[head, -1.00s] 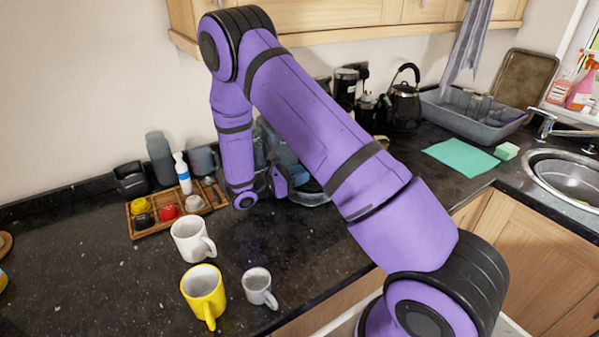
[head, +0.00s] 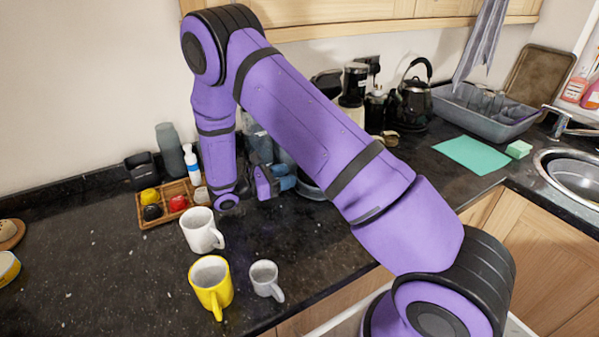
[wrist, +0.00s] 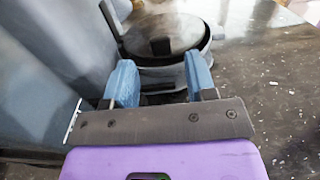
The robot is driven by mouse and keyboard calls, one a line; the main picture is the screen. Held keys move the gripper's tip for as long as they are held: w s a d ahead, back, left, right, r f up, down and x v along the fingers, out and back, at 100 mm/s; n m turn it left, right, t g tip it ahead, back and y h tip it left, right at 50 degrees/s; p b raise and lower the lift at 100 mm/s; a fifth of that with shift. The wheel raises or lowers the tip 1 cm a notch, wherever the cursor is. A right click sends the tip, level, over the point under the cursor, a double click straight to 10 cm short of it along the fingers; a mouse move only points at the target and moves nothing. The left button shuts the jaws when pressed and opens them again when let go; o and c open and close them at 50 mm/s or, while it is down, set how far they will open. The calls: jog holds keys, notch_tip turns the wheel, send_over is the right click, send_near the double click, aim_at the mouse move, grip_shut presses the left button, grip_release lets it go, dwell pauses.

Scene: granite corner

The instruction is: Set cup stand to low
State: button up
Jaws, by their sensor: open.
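The blue-grey coffee machine (head: 256,142) stands at the back of the counter, largely hidden behind my arm in the head view. Its body fills the left of the wrist view (wrist: 45,60). Its round cup stand (wrist: 182,32) is low at the machine's front, with a dark top, just beyond my fingertips. In the head view only a part of the round base shows beside my arm. My gripper (wrist: 160,82) is open, with two blue fingers apart and nothing held between them. I cannot tell whether a finger touches the stand. The gripper also shows in the head view (head: 285,178).
A wooden tray (head: 163,213) with coloured capsules lies left of my wrist. A white mug (head: 200,230), a yellow mug (head: 210,283) and a small grey mug (head: 264,278) stand in front. A kettle (head: 413,98) is right, behind my arm.

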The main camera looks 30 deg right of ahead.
jog(key=shift+w+a, duration=0.15)
jog(key=shift+a, duration=1.55)
jog(key=s+d+r+m+g+y, duration=0.15)
jog(key=s+r+m+y, duration=0.4)
jog(key=r, duration=0.55)
jog(key=s+d+r+m+y, duration=0.4)
jog(key=s+r, duration=0.3)
jog(key=r, duration=0.4)
jog(key=s+a+r+m+t+y, duration=0.2)
jog(key=s+r+m+t+y, duration=0.1)
jog(key=s, duration=0.6)
jog(key=s+a+r+m+t+y, duration=0.2)
jog(key=s+r+m+t+y, duration=0.2)
jog(key=s+r, duration=0.4)
jog(key=shift+s+a+r+t+y, duration=0.15)
jog(key=shift+s+t+y, duration=0.45)
jog(key=shift+t+y, duration=0.15)
jog(key=shift+m, duration=0.25)
